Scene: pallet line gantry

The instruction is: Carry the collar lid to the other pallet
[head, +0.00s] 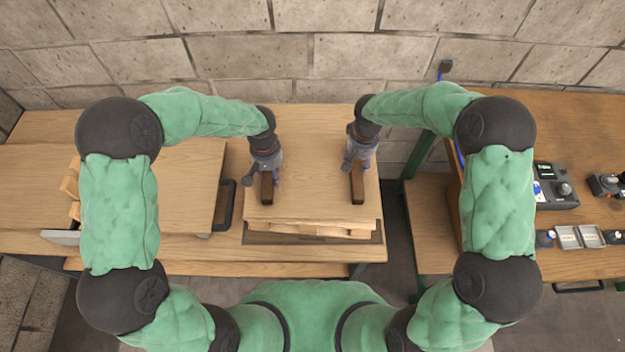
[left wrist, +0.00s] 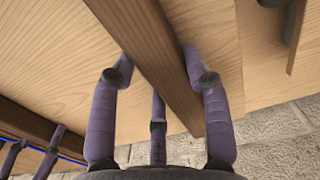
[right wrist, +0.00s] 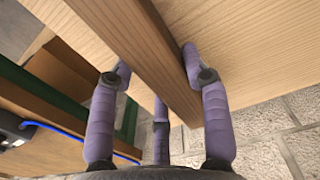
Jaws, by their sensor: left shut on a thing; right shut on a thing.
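The collar lid (head: 312,165) is a light wooden panel with two dark bar handles, in the middle of the head view. My left gripper (head: 266,172) is shut on the left bar handle (head: 267,190), which also shows in the left wrist view (left wrist: 150,60). My right gripper (head: 359,168) is shut on the right bar handle (head: 357,188), also seen in the right wrist view (right wrist: 150,60). The lid looks level above pale pallet boards (head: 310,231); I cannot tell whether it touches them. My left arm partly hides another wooden panel (head: 190,190) at the left.
A dark-edged base (head: 262,239) lies under the middle stack. A black handle (head: 224,206) stands between the panels. A bench (head: 585,140) at the right carries a small device (head: 556,186) and trays (head: 568,237). A block wall (head: 340,65) closes the back.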

